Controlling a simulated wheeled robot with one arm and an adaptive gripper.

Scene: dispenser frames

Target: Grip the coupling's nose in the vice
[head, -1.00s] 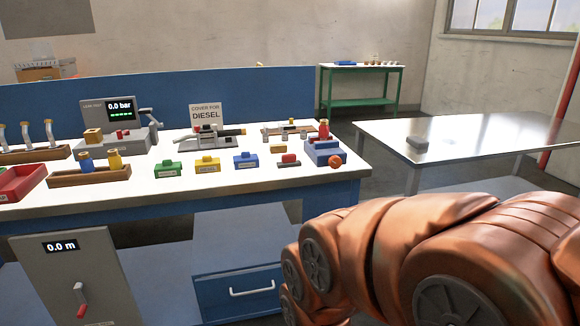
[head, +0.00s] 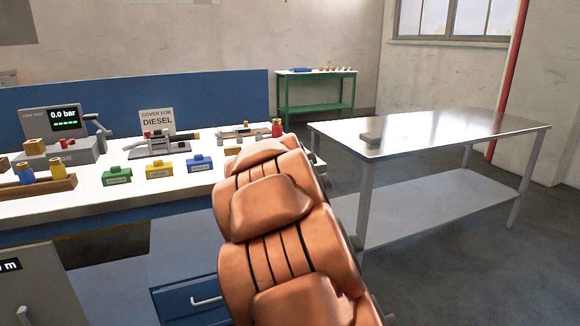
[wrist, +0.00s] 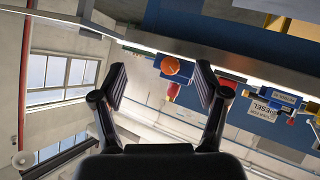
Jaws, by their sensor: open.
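In the head view a grey fixture (head: 170,147) with a lever and a dark, brass-tipped part stands on the bench in front of the diesel sign (head: 157,121). A smaller fixture (head: 240,133) with a bar across it stands to its right, partly behind my arm. I cannot tell surely which is the vice or the coupling. My gripper is hidden in the head view. In the wrist view my gripper (wrist: 160,85) is open, with nothing between its fingers. An orange ball (wrist: 170,65) and a red-topped bottle (wrist: 172,90) show beyond the fingertips, apart from them.
Green (head: 116,176), yellow (head: 159,170) and blue (head: 199,164) boxes line the bench's front. A pressure tester (head: 62,130) stands at left. My arm covers the bench's right end.

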